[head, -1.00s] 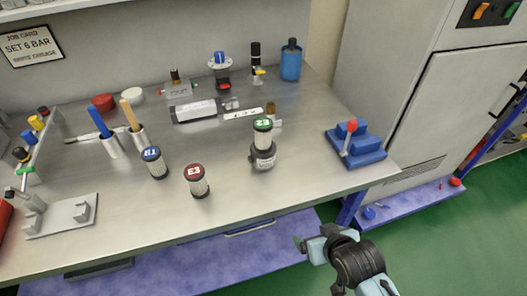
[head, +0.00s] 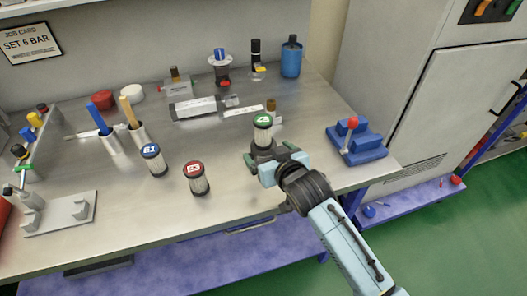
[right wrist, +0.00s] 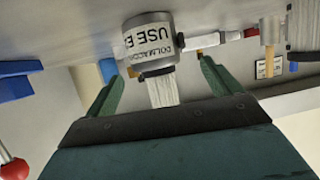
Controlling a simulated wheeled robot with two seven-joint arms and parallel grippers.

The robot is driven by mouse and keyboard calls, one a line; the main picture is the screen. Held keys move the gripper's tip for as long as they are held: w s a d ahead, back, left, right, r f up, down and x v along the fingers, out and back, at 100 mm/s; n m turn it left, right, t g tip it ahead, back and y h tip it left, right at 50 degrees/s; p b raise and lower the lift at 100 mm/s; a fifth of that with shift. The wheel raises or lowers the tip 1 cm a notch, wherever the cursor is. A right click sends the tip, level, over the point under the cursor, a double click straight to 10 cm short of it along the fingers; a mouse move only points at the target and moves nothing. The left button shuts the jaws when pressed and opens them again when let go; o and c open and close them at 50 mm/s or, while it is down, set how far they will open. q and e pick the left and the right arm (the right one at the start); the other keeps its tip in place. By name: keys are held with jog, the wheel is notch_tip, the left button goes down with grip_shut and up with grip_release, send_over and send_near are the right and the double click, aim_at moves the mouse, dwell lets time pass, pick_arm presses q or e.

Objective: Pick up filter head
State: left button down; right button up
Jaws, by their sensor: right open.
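I take the housing as the filter head, but no label confirms this. The right wrist view shows the labelled grey housing (right wrist: 148,42) and white pleats (right wrist: 163,92) upside down; the green cap is out of sight there. My right gripper (head: 274,160) is open at the front right of the housing. In the wrist view its fingers (right wrist: 162,75) lie either side of the pleats; contact cannot be told. My left gripper is not in view.
Blue-capped (head: 153,158) and red-capped (head: 196,178) filters stand to the left. A blue fixture with a red knob (head: 357,140) is at the right. A grey stand (head: 60,215) is at front left. The front middle of the table is clear.

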aim_at(267, 150)
jog(key=shift+d+b+x, duration=0.15)
jog(key=shift+b+x, duration=0.05)
jog(key=shift+x, duration=1.15)
jog(key=shift+d+b+x, duration=0.15)
jog(key=shift+x, duration=1.25)
jog(key=shift+f, duration=0.2)
jog(key=c, duration=1.3)
